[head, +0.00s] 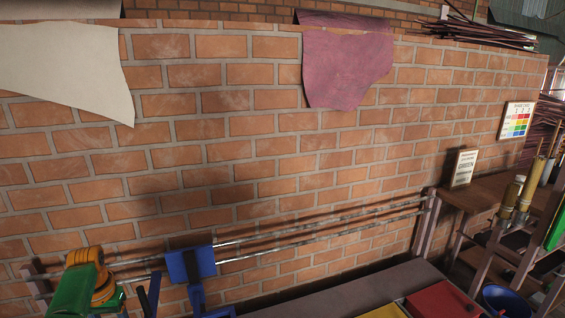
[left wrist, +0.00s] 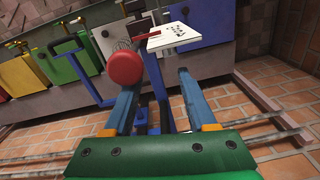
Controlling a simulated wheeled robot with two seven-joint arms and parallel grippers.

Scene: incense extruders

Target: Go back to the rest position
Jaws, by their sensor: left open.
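My left gripper (head: 149,288) is at the bottom left of the head view, its green and orange wrist beside it and its dark fingers pointing right. In the left wrist view, its two blue fingers (left wrist: 157,85) are spread apart with nothing held between them. A red round knob (left wrist: 125,68) with a coil spring behind it shows by the left fingertip; I cannot tell whether they touch. A small white card (left wrist: 178,38) with dark marks lies just beyond the fingers. A blue panel on a post (head: 191,265) stands right of the gripper in the head view. My right gripper is not in view.
A brick wall (head: 230,150) fills the back, with metal rails (head: 310,230) along it. At right, a wooden table (head: 475,190) bears a sign (head: 461,168) and brass tubes (head: 512,191). Red (head: 440,300) and yellow panels are at the bottom. Coloured units line the left wrist view.

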